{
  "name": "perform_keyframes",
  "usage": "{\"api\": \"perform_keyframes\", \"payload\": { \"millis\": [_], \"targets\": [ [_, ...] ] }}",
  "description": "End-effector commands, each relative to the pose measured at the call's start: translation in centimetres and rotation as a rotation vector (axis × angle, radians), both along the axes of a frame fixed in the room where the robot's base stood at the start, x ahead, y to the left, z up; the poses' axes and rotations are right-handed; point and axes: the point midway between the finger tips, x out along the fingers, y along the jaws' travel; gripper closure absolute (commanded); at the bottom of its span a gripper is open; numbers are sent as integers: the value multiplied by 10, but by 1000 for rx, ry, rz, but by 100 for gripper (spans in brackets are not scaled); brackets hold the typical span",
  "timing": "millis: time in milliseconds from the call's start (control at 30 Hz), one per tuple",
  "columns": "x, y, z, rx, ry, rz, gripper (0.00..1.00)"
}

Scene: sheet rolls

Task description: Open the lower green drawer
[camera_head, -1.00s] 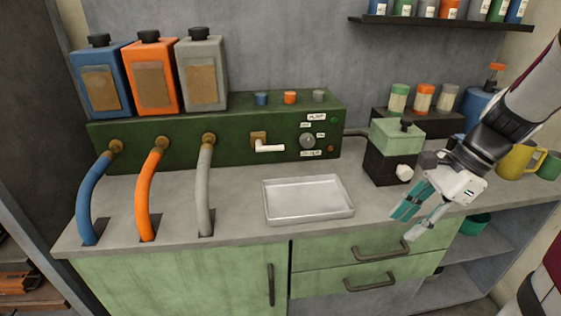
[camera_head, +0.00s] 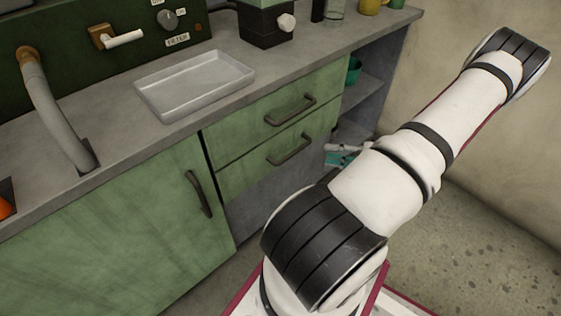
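The lower green drawer (camera_head: 241,168) is closed in the counter front, with a dark bar handle (camera_head: 289,149) on its face. The upper green drawer (camera_head: 241,126) sits just above it, also closed, with its own dark handle (camera_head: 291,110). My gripper (camera_head: 340,158) shows only in part, to the right of the lower drawer's handle and apart from it in the picture. My white arm hides much of it, and whether its fingers are open or shut does not show.
A metal tray (camera_head: 196,84) lies on the counter. A green cupboard door (camera_head: 120,225) with a vertical handle is left of the drawers. Open shelves with a teal container (camera_head: 354,69) are at the right. Bare floor (camera_head: 490,215) lies at the right.

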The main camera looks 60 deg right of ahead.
Motion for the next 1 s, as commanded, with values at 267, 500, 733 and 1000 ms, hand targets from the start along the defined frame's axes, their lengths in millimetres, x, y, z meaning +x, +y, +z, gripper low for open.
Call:
{"api": "perform_keyframes", "payload": {
  "millis": [267,500,733,1000],
  "targets": [
    [-10,-6,-26,99,-26,-107,67],
    [26,1,-33,98,-26,-103,67],
    [70,8,-41,97,-26,-102,67],
    [108,14,-48,95,-24,-103,67]
  ]
}}
